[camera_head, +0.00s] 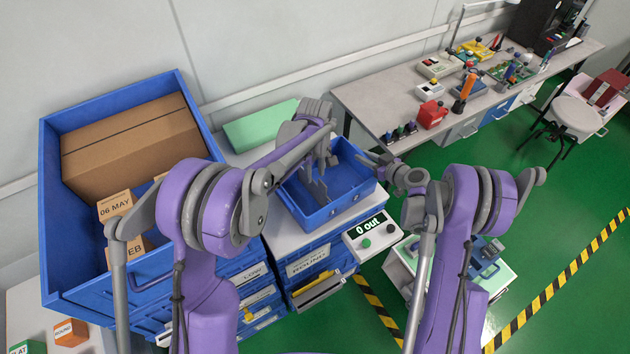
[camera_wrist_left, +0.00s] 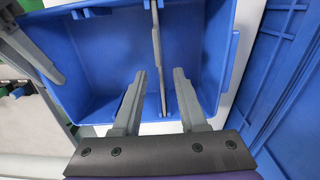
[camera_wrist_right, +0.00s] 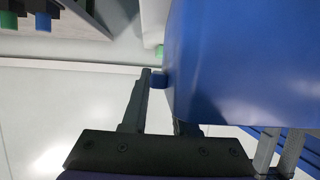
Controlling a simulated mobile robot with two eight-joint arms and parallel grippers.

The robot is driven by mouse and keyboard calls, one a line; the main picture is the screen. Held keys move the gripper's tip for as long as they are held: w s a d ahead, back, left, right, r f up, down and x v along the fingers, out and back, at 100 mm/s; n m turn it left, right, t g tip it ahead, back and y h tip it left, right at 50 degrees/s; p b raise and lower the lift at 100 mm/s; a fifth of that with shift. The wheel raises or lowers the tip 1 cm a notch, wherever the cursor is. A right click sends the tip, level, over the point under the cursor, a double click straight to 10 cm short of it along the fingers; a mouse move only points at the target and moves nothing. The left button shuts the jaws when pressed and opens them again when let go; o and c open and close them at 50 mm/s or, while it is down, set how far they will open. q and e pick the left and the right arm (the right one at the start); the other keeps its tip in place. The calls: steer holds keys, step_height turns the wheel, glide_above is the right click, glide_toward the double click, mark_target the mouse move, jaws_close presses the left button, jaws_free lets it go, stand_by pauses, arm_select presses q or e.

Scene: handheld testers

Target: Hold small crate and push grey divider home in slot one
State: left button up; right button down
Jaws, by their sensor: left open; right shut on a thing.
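The small blue crate (camera_head: 345,172) stands on the grey bench top in the head view. Its inside fills much of the left wrist view (camera_wrist_left: 95,62). The grey divider (camera_wrist_left: 157,45) is a thin upright plate inside the crate, seen nearly edge-on. My left gripper (camera_wrist_left: 160,74) is open above the crate, with a finger on each side of the divider. It also shows in the head view (camera_head: 322,152). My right gripper (camera_head: 381,160) is shut on the crate's right wall. In the right wrist view the crate's blue wall (camera_wrist_right: 235,65) hides part of one finger. The divider's lower edge and slot are not clear.
A large blue bin (camera_head: 75,265) with cardboard boxes stands at the left. A box reading "0 out" (camera_head: 371,234) sits at the bench's front right. A green block (camera_head: 258,126) lies behind the crate. A workbench (camera_head: 385,105) with tools stands at the back right.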

mark_target(323, 183)
arm_select(q)
step_height(323, 183, up, 6)
steer(key=shift+f, duration=0.1)
steer(key=shift+c, duration=1.2)
steer(key=s+d+r, duration=0.2)
steer(key=shift+s+r, duration=0.25)
steer(key=shift+s, duration=0.05)
jaws_close()
steer(key=shift+s+d, duration=0.15)
steer(key=shift+s, duration=0.05)
steer(key=shift+f, duration=2.85)
